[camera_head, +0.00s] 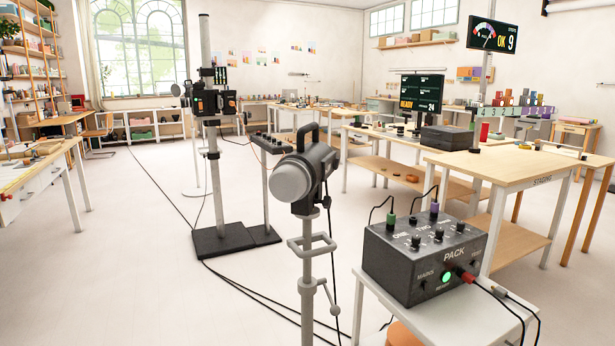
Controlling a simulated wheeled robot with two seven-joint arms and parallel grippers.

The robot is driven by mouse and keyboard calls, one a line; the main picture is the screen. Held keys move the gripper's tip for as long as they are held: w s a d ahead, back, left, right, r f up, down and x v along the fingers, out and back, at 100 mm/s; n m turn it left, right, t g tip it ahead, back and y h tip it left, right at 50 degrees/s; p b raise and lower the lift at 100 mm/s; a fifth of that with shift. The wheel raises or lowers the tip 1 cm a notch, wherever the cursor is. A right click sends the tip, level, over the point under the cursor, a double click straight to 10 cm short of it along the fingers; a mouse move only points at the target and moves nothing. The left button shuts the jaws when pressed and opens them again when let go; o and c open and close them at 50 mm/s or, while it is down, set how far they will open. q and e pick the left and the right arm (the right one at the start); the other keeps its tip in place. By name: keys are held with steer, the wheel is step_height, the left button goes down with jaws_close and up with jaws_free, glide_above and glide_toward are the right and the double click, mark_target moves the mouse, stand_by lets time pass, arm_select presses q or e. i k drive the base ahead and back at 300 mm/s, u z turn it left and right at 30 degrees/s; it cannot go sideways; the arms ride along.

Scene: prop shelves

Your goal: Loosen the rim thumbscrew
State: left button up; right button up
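A grey lamp head (303,170) with a pale round front and a top handle stands on a grey stand (308,320) in the middle foreground. A light grey bracket (312,243) juts out around the stand below the head. Lower on the stand is a small side fitting (324,286) with a knob-like end, possibly a thumbscrew. No label marks it as the rim one. Neither of my grippers is in view.
A black PACK box (425,262) with knobs, cables and a lit green button sits on a white table (437,318) at the right. A column with a camera-like device (212,102) stands behind on a black base (236,240). Cables cross the open floor. A wooden table (519,167) stands right.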

mark_target(325, 202)
steer(key=u, duration=0.4)
steer(key=i, duration=0.45)
steer(key=u, duration=0.3)
